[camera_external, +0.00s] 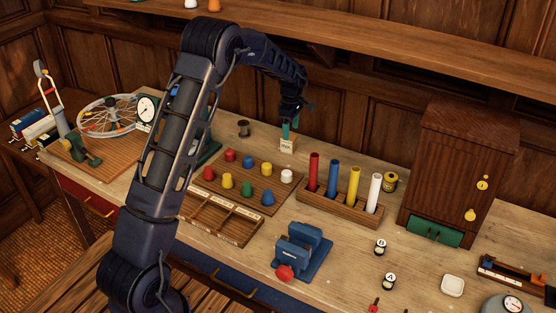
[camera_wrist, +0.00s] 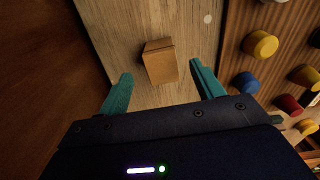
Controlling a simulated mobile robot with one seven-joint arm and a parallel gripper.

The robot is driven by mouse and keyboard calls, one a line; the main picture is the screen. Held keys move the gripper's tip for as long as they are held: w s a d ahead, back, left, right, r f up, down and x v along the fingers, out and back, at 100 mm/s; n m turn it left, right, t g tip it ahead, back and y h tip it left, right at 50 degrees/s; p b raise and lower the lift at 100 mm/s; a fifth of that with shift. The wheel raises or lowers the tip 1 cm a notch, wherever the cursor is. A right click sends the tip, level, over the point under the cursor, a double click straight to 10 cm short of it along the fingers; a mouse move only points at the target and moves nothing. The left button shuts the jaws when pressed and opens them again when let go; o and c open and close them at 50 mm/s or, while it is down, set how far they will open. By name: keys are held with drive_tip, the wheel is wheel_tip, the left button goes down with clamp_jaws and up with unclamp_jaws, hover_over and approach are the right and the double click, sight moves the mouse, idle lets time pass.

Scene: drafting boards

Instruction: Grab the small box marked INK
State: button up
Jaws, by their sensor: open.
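The small box marked INK (camera_external: 287,146) is cream with dark lettering and stands on the desk behind the peg board in the external view. In the wrist view the small box (camera_wrist: 160,62) looks tan and sits just ahead of the space between my fingers. My gripper (camera_external: 291,127) is right above the box in the external view. In the wrist view my gripper (camera_wrist: 158,85) shows two teal fingers spread apart on either side of the box's line, with nothing between them. The lettering is not visible in the wrist view.
The peg board (camera_external: 246,182) with several coloured pegs lies in front of the box. A wooden rack (camera_external: 341,206) of coloured cylinders stands to the right. A dark spool (camera_external: 243,128) stands to the left. The wooden wall panel (camera_external: 345,100) rises behind.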

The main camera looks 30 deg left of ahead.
sight(289, 142)
drive_tip(key=shift+s+a+f, duration=0.1)
drive_tip(key=shift+a+f, duration=0.05)
drive_tip(key=shift+f, duration=1.6)
drive_tip(key=shift+a+f, duration=0.1)
drive_tip(key=shift+f, duration=1.65)
drive_tip(key=shift+c, duration=0.5)
drive_tip(key=c, duration=1)
